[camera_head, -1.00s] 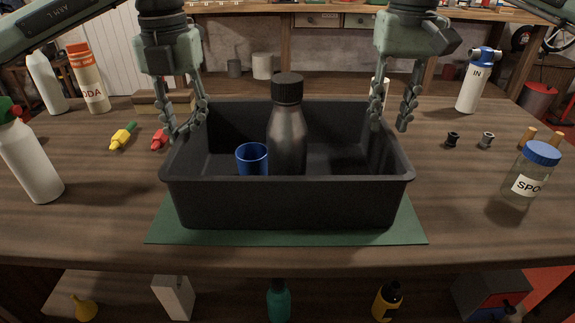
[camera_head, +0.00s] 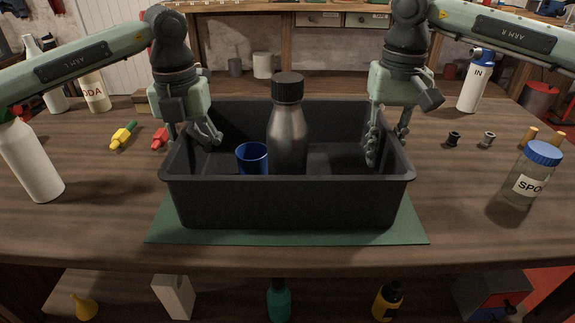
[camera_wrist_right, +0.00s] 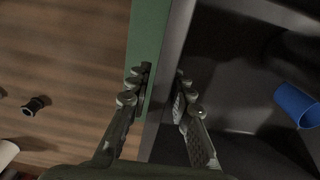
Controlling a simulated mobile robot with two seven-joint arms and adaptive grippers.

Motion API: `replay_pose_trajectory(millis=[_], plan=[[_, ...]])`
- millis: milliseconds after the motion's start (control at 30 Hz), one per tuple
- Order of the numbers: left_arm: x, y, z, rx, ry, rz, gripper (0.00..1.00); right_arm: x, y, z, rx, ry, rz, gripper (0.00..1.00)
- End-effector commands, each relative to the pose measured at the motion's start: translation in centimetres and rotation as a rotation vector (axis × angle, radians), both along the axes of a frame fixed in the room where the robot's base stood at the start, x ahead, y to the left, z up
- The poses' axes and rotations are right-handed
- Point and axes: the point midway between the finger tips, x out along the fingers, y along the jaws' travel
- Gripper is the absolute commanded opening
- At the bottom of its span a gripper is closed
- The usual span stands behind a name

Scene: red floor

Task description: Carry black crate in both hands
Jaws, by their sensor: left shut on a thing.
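The black crate (camera_head: 290,205) sits level on a green mat (camera_head: 287,237) on the workbench. A dark metal bottle (camera_head: 288,135) and a blue cup (camera_head: 252,158) stand in it; the cup also shows in the right wrist view (camera_wrist_right: 296,104). My left gripper (camera_head: 192,137) is shut on the crate's left wall, one finger inside and the other partly hidden outside. My right gripper (camera_head: 386,146) is open at the right wall. In the right wrist view my right gripper's fingers (camera_wrist_right: 162,92) straddle the crate's rim (camera_wrist_right: 171,60), with gaps beside it.
A white spray bottle (camera_head: 30,165), yellow (camera_head: 123,136) and red (camera_head: 160,138) connectors are left of the crate. A blue-lidded jar (camera_head: 530,175), black fittings (camera_head: 453,139) and a white IN bottle (camera_head: 474,85) are to the right. A shelf below holds several items.

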Motion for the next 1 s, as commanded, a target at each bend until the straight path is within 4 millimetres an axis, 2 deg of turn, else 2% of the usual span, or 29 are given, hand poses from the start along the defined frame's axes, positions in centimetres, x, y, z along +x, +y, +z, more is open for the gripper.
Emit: replay_pose_trajectory(millis=[33, 100, 167, 667, 1000], plan=[[0.0, 0.1, 0.0, 0.002, 0.0, 0.002, 0.13, 0.0, 0.0, 0.0, 0.0, 0.0, 0.0, 0.11], [0.0, 0.1, 0.0, 0.002, 0.0, 0.002, 0.04, 0.0, 0.0, 0.0, 0.0, 0.0, 0.0, 0.02], [0.0, 0.1, 0.0, 0.002, 0.0, 0.002, 0.0, 0.0, 0.0, 0.0, 0.0, 0.0, -0.001, 0.0], [0.1, 0.3, 0.1, 0.002, -0.001, 0.007, 0.0, 0.1, -0.4, -0.1, -0.009, 0.002, -0.007, 0.0], [0.2, 0.4, 1.8, 0.002, -0.004, 0.009, 0.0, 0.1, -0.6, 1.4, -0.01, 0.001, -0.01, 0.0]])
